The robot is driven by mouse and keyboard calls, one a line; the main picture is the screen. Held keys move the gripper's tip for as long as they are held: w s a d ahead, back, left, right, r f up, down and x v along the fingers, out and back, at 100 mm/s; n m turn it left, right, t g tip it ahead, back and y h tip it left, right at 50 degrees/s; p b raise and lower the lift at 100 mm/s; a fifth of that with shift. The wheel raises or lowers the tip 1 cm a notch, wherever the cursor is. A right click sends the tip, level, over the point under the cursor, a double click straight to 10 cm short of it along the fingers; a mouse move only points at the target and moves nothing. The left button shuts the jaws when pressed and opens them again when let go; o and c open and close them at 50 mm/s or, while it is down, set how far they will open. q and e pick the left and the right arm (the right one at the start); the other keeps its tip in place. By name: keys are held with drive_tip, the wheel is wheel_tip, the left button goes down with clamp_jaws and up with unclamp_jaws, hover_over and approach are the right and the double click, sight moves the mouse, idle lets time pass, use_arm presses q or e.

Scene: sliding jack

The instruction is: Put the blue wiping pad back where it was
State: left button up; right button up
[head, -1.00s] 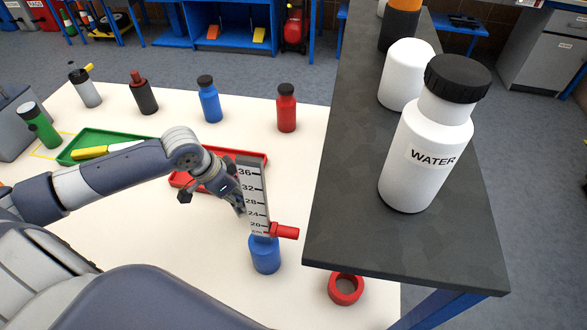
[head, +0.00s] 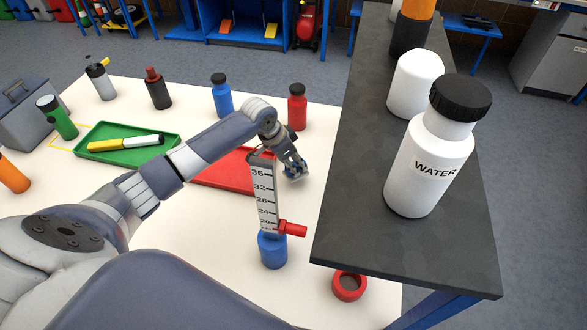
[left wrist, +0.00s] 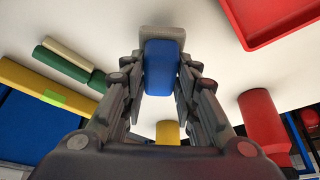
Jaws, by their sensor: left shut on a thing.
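The blue wiping pad (left wrist: 161,66), with a grey edge, is between the fingers of my left gripper (left wrist: 160,75) in the left wrist view. The fingers are shut on it. In the head view my left gripper (head: 295,172) is behind and to the right of the upright scale, over or near the table just right of the red tray. A bit of the pad (head: 294,174) shows at its tips. I cannot tell whether the pad touches the table. My right gripper is not in view.
The scale (head: 266,200) on a blue base (head: 272,250) stands close in front. The red tray (head: 225,178) lies to the left, the red bottle (head: 297,108) behind. The dark raised shelf (head: 345,180) with white bottles bounds the right side.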

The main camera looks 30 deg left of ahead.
use_arm(q)
wheel_tip(320, 180, down, 3)
drive_tip(key=shift+s+p, duration=0.1)
drive_tip(key=shift+p, duration=0.35)
drive_tip(key=shift+f, duration=0.4)
drive_tip(key=o, duration=0.9)
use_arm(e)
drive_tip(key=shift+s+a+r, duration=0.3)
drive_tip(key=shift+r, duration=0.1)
use_arm(q)
drive_tip(key=shift+o, duration=0.2)
drive_tip(key=shift+r, duration=0.1)
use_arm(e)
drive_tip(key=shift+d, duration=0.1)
use_arm(q)
drive_tip(key=shift+r, duration=0.2)
drive_tip(key=shift+a+r, duration=0.15)
drive_tip(key=shift+r, duration=0.2)
drive_tip(key=b+v, duration=0.1)
drive_tip(key=v, duration=1)
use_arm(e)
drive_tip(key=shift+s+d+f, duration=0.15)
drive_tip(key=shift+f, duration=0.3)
